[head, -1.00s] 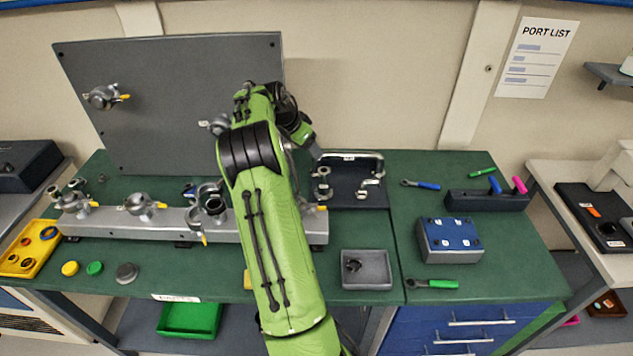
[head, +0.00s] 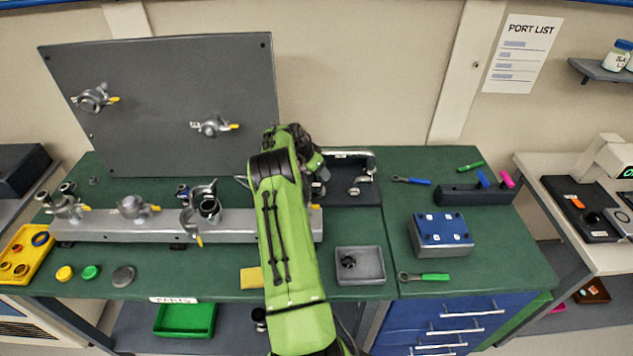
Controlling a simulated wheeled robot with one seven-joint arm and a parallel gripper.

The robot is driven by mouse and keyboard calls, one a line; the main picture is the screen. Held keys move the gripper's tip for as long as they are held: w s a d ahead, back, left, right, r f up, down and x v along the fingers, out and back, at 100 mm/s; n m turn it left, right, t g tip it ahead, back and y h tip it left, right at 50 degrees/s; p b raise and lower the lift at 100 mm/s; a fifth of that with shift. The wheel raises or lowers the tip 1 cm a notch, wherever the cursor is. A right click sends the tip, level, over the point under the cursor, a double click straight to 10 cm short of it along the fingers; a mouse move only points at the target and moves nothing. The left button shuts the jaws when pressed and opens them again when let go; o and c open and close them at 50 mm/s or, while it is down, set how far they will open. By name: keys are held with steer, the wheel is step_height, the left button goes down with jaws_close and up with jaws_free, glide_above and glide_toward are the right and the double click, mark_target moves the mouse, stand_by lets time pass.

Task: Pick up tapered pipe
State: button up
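A dark tray (head: 340,199) at the back middle of the green bench holds silver pipe pieces. One bent silver piece (head: 362,182) shows at its right side. The tray's left part is mostly covered by my arm, and I cannot tell which piece is the tapered pipe. My gripper (head: 319,182) is small and partly hidden behind my green arm, at the tray's left side. Its fingers are not clear, nor whether it touches or holds a piece.
A grey rail (head: 105,228) with several clamps runs along the bench at left, below an upright grey panel (head: 160,75). A grey open box (head: 373,273) stands in front. A blue-topped block (head: 443,232) and hand tools are at right.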

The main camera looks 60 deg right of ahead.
steer(key=shift+a, duration=0.1)
steer(key=c, duration=1.1)
steer(key=shift+o, duration=0.2)
step_height(320, 180, up, 10)
steer(key=shift+r, duration=0.1)
